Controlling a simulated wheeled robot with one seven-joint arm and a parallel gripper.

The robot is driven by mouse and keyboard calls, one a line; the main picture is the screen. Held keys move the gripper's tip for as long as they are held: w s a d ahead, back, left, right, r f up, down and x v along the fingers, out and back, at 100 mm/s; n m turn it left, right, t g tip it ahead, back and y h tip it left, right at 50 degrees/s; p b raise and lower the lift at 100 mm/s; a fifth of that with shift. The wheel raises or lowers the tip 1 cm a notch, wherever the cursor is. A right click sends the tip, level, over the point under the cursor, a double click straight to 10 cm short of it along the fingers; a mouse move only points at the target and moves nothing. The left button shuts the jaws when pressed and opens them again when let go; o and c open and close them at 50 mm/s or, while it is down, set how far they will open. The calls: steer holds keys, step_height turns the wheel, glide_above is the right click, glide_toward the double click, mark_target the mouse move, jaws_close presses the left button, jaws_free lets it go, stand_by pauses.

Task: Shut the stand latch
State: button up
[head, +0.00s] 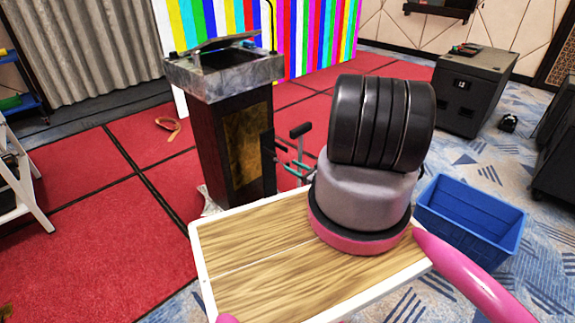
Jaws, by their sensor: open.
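The stand (233,150) is a dark upright lectern with a marbled grey top and a gold-brown front panel. On its right side is a dark plate (267,150), with a black T-shaped handle (300,131) just to the right; these look like the latch, though its exact position is unclear. Thin teal and grey parts below the handle look like the fingers of my gripper (296,166), small and partly hidden behind my arm. They look open, with nothing clearly held. I cannot tell whether they touch the handle.
A blue crate (470,222) stands on the carpet to the right. A black case (474,90) is behind it. A white stepladder (20,180) is at the left edge. The striped video wall (310,40) is behind the stand. The red floor (90,210) left of the stand is mostly clear.

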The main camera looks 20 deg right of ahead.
mark_target(288, 164)
steer(key=shift+x, duration=1.75)
jaws_close()
